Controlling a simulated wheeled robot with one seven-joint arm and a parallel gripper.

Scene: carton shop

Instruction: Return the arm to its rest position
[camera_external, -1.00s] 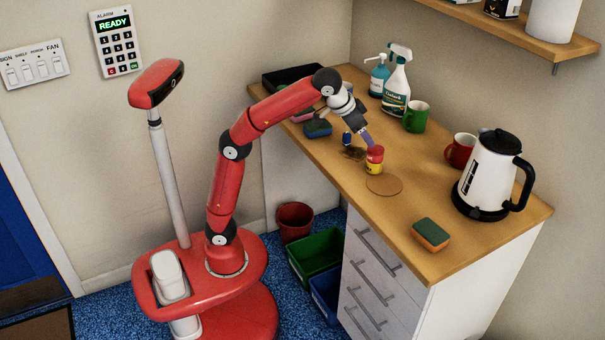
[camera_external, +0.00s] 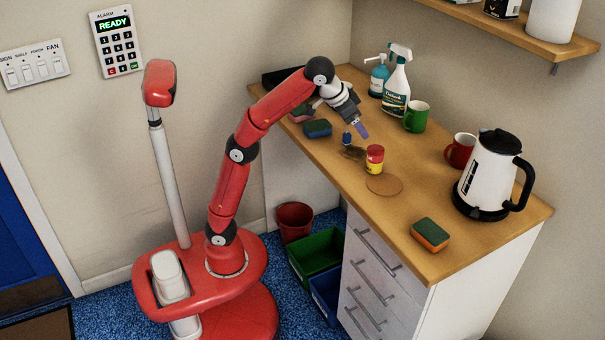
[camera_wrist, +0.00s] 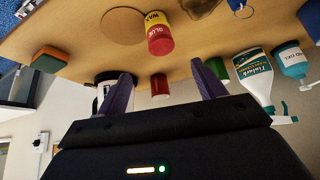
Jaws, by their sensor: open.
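My gripper (camera_external: 361,131) is over the wooden counter, in the air behind a small red and yellow tin (camera_external: 375,159). In the wrist view my gripper (camera_wrist: 160,85) shows its two purple fingers spread apart with nothing held between them. The tin (camera_wrist: 160,35) shows there beyond the fingers and apart from them. My red arm reaches up from the base and bends down at the wrist over the counter.
A shelf (camera_external: 520,38) hangs above at the right.

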